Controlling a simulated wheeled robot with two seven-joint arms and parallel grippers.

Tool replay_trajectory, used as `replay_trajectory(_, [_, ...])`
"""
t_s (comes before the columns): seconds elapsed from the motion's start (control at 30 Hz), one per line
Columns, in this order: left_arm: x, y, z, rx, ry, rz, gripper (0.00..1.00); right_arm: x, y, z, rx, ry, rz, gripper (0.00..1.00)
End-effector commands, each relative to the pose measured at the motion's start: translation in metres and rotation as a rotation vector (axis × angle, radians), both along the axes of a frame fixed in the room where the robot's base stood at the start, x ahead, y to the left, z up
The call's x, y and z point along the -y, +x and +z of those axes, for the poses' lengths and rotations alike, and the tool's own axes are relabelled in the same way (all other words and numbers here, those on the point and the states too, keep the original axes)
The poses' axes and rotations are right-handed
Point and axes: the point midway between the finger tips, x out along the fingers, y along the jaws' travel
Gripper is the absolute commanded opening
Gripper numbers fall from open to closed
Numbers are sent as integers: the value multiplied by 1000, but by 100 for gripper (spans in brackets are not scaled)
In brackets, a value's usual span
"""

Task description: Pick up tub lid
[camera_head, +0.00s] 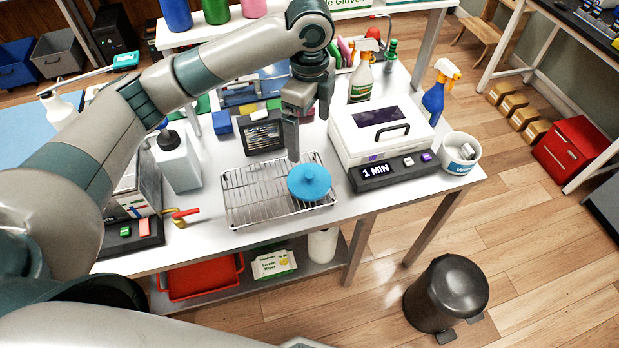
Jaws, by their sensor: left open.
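The tub lid (309,184) is a round blue disc with a raised knob. It lies on the right part of a wire rack (247,200) on the white table. The white tub (458,158) stands lidless at the table's right end, with pale contents inside. My left gripper (308,122) is open and empty, fingers pointing down. In the picture it is just behind and above the lid; one finger ends close to the lid's far edge. Whether it touches cannot be told. My right gripper is not in view.
A white box device (350,137) with a "1 MIN" display stands right of the rack. Spray bottles (361,80) stand behind it. A small dark screen (262,136) is behind the rack, a white pump bottle (178,160) to its left.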

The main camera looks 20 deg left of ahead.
Motion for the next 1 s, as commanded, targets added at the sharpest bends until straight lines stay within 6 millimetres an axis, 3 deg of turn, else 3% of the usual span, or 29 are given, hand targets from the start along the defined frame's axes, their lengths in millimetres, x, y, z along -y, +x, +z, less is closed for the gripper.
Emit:
replay_trajectory(0.27, [0, -1, -19, -4, 1, 2, 100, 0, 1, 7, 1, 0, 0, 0])
replay_trajectory(0.7, [0, -1, -94, -4, 1, 1, 100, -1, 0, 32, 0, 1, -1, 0])
replay_trajectory(1.0, [0, 1, -122, 0, 1, 0, 100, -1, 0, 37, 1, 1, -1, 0])
